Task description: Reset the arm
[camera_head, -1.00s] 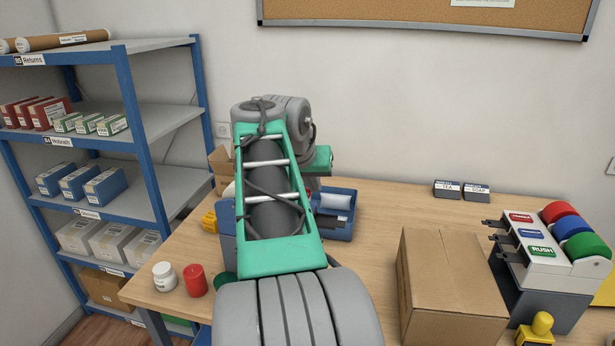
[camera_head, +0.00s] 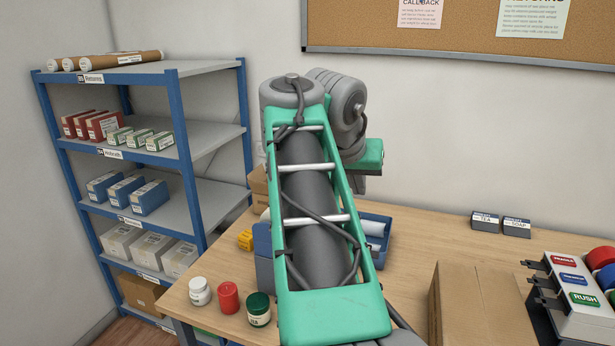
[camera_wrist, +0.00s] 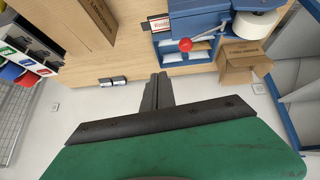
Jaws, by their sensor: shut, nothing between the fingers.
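My arm, green and grey, rises in the middle of the head view and bends over near the wall, above the wooden counter (camera_head: 408,230). My gripper (camera_wrist: 161,76) shows in the wrist view as two dark fingers close together, shut with nothing between them. The fingers are apart from the counter and its objects. In the head view the fingers are hidden behind my arm.
A blue shelf rack (camera_head: 186,150) stands at the left. A white jar (camera_head: 200,291), a red jar (camera_head: 228,298) and a green jar (camera_head: 259,309) stand at the counter's left front. A blue machine (camera_wrist: 205,15) sits on the counter.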

